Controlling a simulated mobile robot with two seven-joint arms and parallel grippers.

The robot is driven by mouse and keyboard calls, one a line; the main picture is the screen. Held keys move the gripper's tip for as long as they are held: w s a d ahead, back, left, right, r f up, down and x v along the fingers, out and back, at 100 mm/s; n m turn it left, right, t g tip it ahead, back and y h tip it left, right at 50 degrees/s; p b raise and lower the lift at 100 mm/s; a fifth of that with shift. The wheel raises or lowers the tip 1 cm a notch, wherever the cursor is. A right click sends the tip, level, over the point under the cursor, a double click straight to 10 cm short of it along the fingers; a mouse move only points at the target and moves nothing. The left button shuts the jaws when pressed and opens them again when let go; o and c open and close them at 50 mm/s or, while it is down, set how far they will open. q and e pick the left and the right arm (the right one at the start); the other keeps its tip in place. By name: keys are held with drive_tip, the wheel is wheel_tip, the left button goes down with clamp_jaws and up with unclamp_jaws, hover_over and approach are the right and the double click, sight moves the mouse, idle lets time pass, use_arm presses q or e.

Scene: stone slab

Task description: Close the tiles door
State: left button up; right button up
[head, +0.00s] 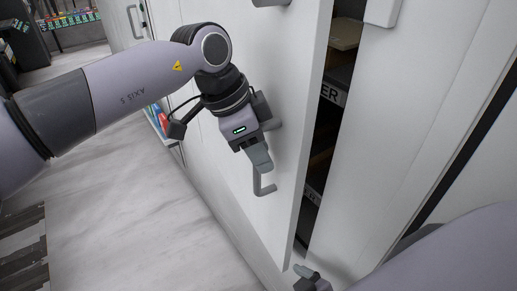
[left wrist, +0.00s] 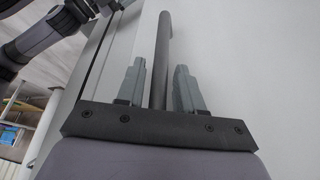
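A white door (head: 292,105) stands partly open in the head view, with a dark gap along its right edge. Its grey bar handle (head: 257,184) is on the door's outer face. My left gripper (head: 261,160) is at this handle. In the left wrist view, the handle (left wrist: 162,60) runs between the two fingers of my left gripper (left wrist: 158,75), with a visible gap on each side, so the fingers are open around it. My right gripper (head: 312,279) is low by the door's bottom edge, and its finger opening is unclear.
Dark shelves with a partly visible label (head: 333,94) show inside the gap. A white panel (head: 410,120) stands to the right of the opening. The pale stone floor (head: 120,215) is clear at left. Shelving with small coloured items (head: 75,18) is at the far left.

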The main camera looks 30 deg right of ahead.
idle(0.3)
use_arm(q)
drive_tip(key=v, duration=0.7)
drive_tip(key=shift+b, duration=0.35)
